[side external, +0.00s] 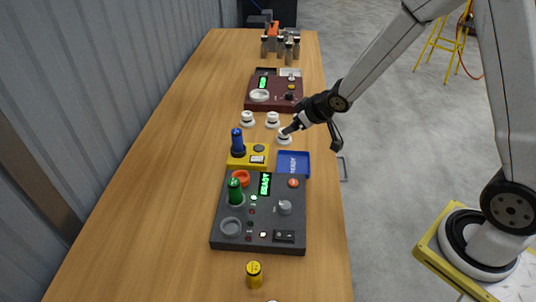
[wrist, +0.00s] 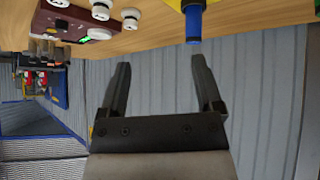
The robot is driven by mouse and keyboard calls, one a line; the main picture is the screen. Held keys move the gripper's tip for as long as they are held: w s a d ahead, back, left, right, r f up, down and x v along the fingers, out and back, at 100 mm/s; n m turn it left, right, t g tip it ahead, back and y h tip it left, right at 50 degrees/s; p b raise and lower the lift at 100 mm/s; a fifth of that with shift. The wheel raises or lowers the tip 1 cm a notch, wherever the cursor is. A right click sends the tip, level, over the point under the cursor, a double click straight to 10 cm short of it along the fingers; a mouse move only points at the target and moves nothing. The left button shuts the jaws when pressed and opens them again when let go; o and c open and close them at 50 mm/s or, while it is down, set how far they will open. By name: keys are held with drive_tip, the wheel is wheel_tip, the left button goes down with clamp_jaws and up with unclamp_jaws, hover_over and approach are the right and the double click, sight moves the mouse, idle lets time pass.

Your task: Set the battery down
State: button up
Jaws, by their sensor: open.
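A blue cylinder (side external: 237,139) stands upright on a yellow block (side external: 262,161); in the wrist view the blue cylinder (wrist: 193,25) shows upside down near the top edge. A green cylinder (side external: 235,192) stands upright in the dark grey console (side external: 266,243). A short yellow cylinder (side external: 254,274) stands on the wooden bench in front of that console. Which of these is the battery, I cannot tell. My gripper (side external: 288,130) is by the white round knobs, right of the blue cylinder. In the wrist view my gripper (wrist: 160,62) is open with nothing between its fingers.
A blue tray (side external: 305,152) lies behind the console, right of the yellow block. White knobs (side external: 247,119) stand behind them, then a dark red console (side external: 262,105). Grey and orange items (side external: 272,38) stand at the bench's far end. A corrugated wall (side external: 90,80) runs along the left; the bench's left side is clear.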

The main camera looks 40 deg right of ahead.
drive_tip(key=s+r+m+g, duration=0.1)
drive_tip(key=s+g, duration=0.1)
drive_tip(key=s, duration=0.7)
drive_tip(key=s+a+r+m+g, duration=0.1)
drive_tip(key=s+g, duration=0.2)
drive_tip(key=s, duration=0.6)
drive_tip(key=shift+s+a+r+m+g+h, duration=0.2)
drive_tip(key=shift+s+a+m+g+h, duration=0.1)
drive_tip(key=shift+s+h, duration=0.1)
drive_tip(key=shift+o, duration=0.4)
drive_tip(key=n, duration=0.2)
hover_over(237, 131)
drive_tip(key=s, duration=0.2)
drive_tip(key=shift+y, duration=0.3)
drive_tip(key=x, duration=0.4)
drive_tip(key=shift+s+d+f, duration=0.3)
drive_tip(key=shift+s+f, duration=0.05)
drive_tip(key=shift+w+f, duration=0.1)
drive_tip(key=shift+w, duration=0.05)
drive_tip(key=shift+f, duration=0.1)
